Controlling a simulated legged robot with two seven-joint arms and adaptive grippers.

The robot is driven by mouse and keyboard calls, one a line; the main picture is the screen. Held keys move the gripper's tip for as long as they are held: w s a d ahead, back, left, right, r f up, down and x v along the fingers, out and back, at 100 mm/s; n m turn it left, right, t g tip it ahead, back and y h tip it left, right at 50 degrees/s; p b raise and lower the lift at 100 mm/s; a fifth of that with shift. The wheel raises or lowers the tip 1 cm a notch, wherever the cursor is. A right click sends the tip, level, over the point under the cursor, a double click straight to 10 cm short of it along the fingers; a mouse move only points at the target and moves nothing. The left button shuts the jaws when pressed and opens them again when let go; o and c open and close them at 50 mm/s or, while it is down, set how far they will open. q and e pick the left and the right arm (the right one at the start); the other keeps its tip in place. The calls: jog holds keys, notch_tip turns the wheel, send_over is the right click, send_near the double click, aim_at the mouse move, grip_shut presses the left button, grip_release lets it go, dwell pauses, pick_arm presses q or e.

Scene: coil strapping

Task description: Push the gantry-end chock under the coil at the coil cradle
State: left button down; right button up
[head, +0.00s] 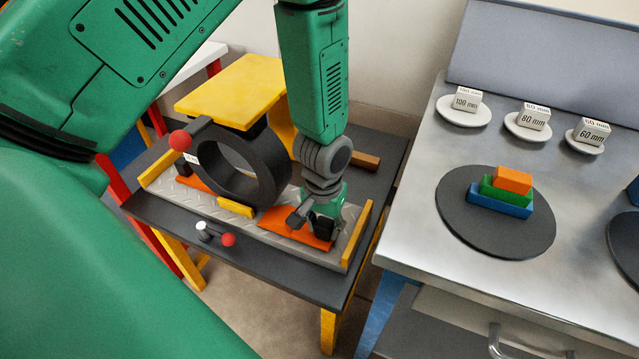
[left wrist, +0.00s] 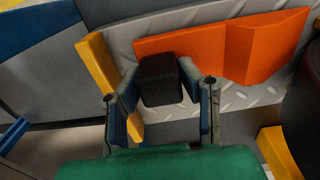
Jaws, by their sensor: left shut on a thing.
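The coil (head: 240,170) is a thick black ring standing upright on the grey treadplate cradle (head: 200,208). An orange chock (head: 290,226) lies flat on the plate to the coil's right. My left gripper (head: 314,222) reaches down over its outer end. In the left wrist view the fingers stand on either side of the chock's black block (left wrist: 160,80), and the gripper is shut on it. The chock's raised orange wedge (left wrist: 262,48) faces the coil's dark side (left wrist: 308,85); I cannot tell if they touch. Another orange chock (head: 194,184) lies left of the coil. My right gripper is out of view.
Yellow end bars (head: 356,236) bound the cradle. A yellow gantry (head: 230,92) stands behind the coil. A red-knobbed lever (head: 228,240) lies at the front. The steel bench (head: 410,235) on the right holds colored blocks (head: 500,208) and labelled cubes on saucers.

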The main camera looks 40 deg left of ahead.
pick_arm(q)
jog(key=shift+w+a, duration=0.25)
jog(key=shift+w, duration=0.7)
jog(key=shift+w+a, duration=0.25)
jog(key=shift+w, duration=0.65)
jog(key=shift+w+f+p, duration=0.1)
jog(key=shift+f+p, duration=0.2)
jog(key=shift+f, duration=0.05)
jog(key=shift+s+a+p, duration=0.2)
jog(key=shift+a+p, duration=0.15)
jog(key=shift+a, duration=0.35)
jog(key=shift+s+a+p, duration=0.15)
jog(key=shift+a+p, duration=0.15)
jog(key=shift+a, duration=0.4)
jog(key=c, duration=1)
grip_release()
jog(key=r+p, duration=0.1)
jog(key=r, duration=0.4)
jog(key=d+r+p, duration=0.1)
jog(key=r+p, duration=0.1)
jog(key=r, duration=0.4)
jog(key=d+r+p, duration=0.1)
jog(key=r+p, duration=0.1)
jog(key=r, duration=0.4)
jog(key=shift+w+d, duration=0.25)
jog(key=shift+w, duration=0.05)
